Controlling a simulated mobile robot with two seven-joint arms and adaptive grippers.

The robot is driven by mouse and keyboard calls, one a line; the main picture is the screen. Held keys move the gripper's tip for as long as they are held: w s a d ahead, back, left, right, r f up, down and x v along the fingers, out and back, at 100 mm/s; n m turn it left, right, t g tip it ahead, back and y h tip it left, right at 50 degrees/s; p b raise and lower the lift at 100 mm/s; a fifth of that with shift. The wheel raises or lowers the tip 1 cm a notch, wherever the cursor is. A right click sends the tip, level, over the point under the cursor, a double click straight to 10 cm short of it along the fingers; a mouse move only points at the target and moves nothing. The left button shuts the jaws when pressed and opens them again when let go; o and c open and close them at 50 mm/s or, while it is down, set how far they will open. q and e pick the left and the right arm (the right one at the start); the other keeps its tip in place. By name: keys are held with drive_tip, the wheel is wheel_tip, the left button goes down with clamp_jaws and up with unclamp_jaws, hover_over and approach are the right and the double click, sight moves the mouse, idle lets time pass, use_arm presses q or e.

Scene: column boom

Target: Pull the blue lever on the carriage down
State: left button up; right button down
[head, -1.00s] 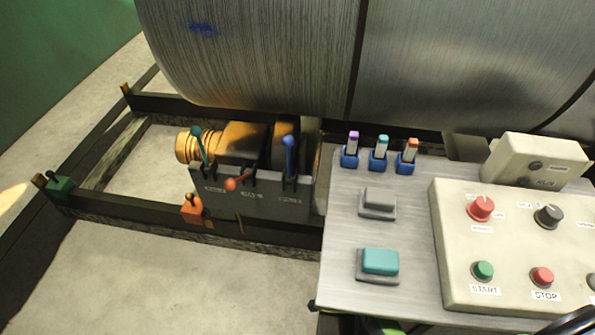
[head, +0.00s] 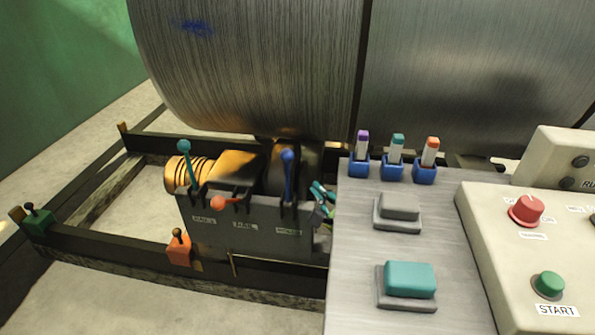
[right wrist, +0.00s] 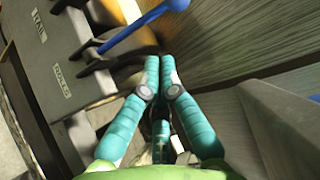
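The blue lever (head: 288,178) stands upright at the right end of the grey carriage (head: 245,232), in the head view. In the right wrist view the blue lever (right wrist: 140,30) crosses the top, its knob towards the upper right. My right gripper (head: 322,190) is just right of the lever, partly hidden behind the panel's edge. In the right wrist view my right gripper (right wrist: 159,60) has its teal fingers together, with nothing seen between them. The fingertips are close to the lever but look apart from it. My left gripper is in neither view.
A teal lever (head: 186,165) stands upright and an orange lever (head: 222,203) points towards the camera on the same carriage. The metal panel (head: 352,235) is close on the right. The big drum (head: 250,80) is behind and above.

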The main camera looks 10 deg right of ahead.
sight(287, 180)
drive_tip(key=shift+w, duration=0.1)
use_arm(q)
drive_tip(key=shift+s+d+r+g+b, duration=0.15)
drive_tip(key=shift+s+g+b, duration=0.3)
drive_tip(key=shift+b, duration=0.2)
use_arm(e)
drive_tip(key=x, duration=1)
drive_tip(key=shift+f, duration=0.1)
